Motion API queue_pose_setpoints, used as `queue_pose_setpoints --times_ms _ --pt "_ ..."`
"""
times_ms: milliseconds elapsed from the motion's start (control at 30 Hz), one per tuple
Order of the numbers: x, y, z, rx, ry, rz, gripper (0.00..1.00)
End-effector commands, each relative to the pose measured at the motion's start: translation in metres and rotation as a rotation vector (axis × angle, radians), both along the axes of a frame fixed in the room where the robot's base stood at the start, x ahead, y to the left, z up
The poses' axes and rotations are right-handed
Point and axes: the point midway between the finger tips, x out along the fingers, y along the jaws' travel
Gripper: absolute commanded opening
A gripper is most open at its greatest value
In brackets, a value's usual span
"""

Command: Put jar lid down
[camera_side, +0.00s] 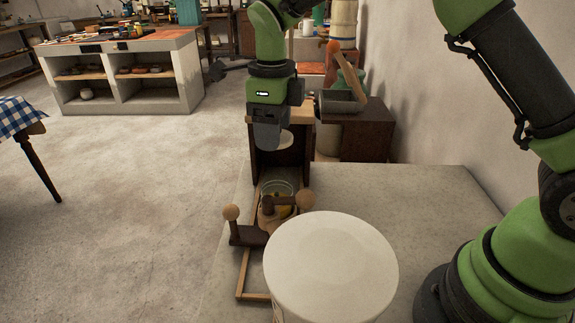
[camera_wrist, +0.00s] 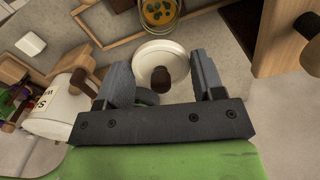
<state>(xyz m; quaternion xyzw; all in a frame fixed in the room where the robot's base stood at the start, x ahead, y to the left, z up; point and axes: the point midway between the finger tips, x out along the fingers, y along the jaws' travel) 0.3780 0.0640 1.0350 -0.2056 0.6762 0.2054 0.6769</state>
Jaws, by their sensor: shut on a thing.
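The jar lid (camera_wrist: 145,60) is a pale round disc with a dark knob. In the side view the lid (camera_side: 286,141) hangs under my gripper (camera_side: 272,138), with the fingers mostly hidden. A glass jar (camera_side: 277,188) with greenish and yellow contents stands lower and nearer in the side view, apart from the lid. Its open top (camera_wrist: 158,12) shows at the upper edge of the wrist view.
A large white canister (camera_side: 330,265) fills the front of the side view. A wooden rail frame (camera_side: 243,270) and a knobbed wooden piece (camera_side: 245,234) stand close to the jar. A dark cabinet (camera_side: 367,132) is behind. The grey worktop (camera_side: 425,205) has clear room at right.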

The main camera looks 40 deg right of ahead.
Motion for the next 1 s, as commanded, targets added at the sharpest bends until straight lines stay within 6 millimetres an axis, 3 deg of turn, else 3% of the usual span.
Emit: queue_pose_setpoints --times_ms 167,500,667,1000 --pt "-0.012 -0.023 -0.017 -0.007 0.012 0.005 0.40" --pt "-0.066 -0.073 -0.074 -0.003 0.009 0.003 0.40" --pt "-0.082 -0.082 -0.086 0.001 0.004 -0.002 0.40" --pt "-0.086 -0.083 -0.140 0.002 0.005 -0.003 0.40"
